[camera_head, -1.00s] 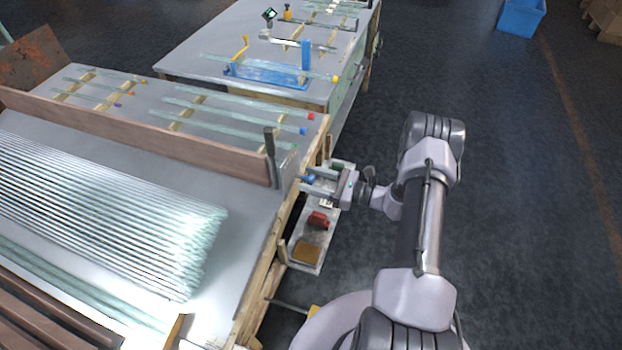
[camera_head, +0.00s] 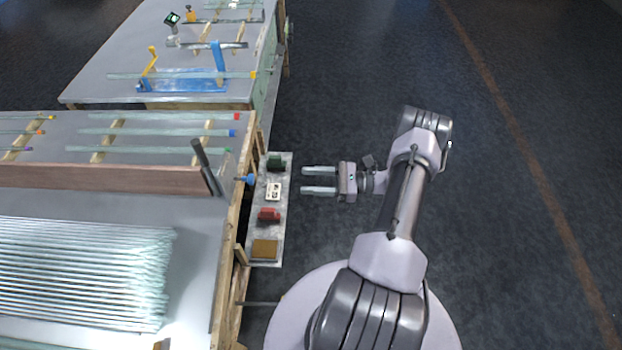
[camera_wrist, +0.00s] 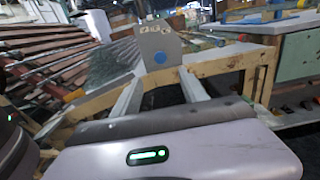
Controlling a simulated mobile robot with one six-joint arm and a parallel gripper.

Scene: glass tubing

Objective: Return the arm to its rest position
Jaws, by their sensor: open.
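My gripper (camera_head: 320,181) is open and empty in the head view, its two fingers pointing left, to the right of the narrow side shelf and apart from it. My arm is folded, reaching up from my base and bending left at the top. In the wrist view my gripper (camera_wrist: 162,92) shows as two pale fingers with a clear gap between them. Beyond the fingers stands a grey upright plate with a blue round spot (camera_wrist: 160,57), at the wooden edge of the bench.
The near bench (camera_head: 195,240) holds many glass tubes (camera_head: 80,270). Its side shelf (camera_head: 283,205) carries a green item, a white card, a red item (camera_head: 268,215) and a brown block (camera_head: 264,249). A second table (camera_head: 120,65) stands behind. Dark floor at the right is clear.

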